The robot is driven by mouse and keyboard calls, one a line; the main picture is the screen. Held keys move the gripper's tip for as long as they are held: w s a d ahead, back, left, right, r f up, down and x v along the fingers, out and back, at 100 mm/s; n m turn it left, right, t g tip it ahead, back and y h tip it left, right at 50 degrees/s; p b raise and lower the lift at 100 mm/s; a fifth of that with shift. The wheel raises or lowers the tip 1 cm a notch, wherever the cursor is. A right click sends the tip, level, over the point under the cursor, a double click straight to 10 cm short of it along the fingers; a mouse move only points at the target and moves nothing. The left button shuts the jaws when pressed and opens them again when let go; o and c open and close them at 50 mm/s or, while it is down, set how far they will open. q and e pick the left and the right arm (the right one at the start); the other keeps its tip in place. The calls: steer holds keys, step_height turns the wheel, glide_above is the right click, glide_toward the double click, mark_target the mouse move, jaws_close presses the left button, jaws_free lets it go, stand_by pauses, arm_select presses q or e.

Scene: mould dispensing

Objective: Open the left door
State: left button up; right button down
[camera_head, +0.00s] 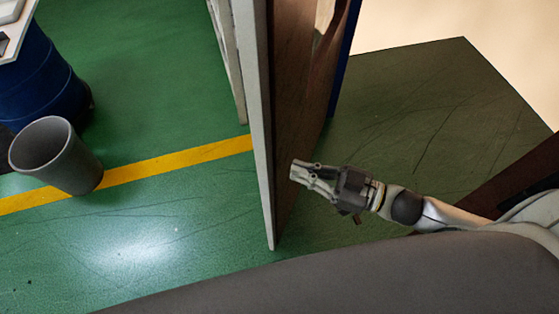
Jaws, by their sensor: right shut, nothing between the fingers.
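A door (291,90) stands open in the middle of the view, seen nearly edge-on. It has a pale edge on its left and a brown face on its right. My right gripper (296,172) is to the right of the door, in front of the brown face. It is shut and empty, with its fingers pointing left towards the door. I cannot tell whether the fingertips touch it. My left gripper is not in view.
A grey bin (55,156) stands on the green floor at the left, by a yellow line (180,161). A blue drum (42,80) is behind it. A dark brown panel (510,175) is at the right.

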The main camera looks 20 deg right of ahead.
mark_target(267, 161)
steer(key=x, duration=0.3)
steer(key=shift+w+a+r+p, duration=0.15)
steer(key=shift+a+r+p, duration=0.05)
steer(key=shift+p, duration=0.2)
steer(key=shift+x, duration=0.95)
steer(key=shift+f, duration=0.15)
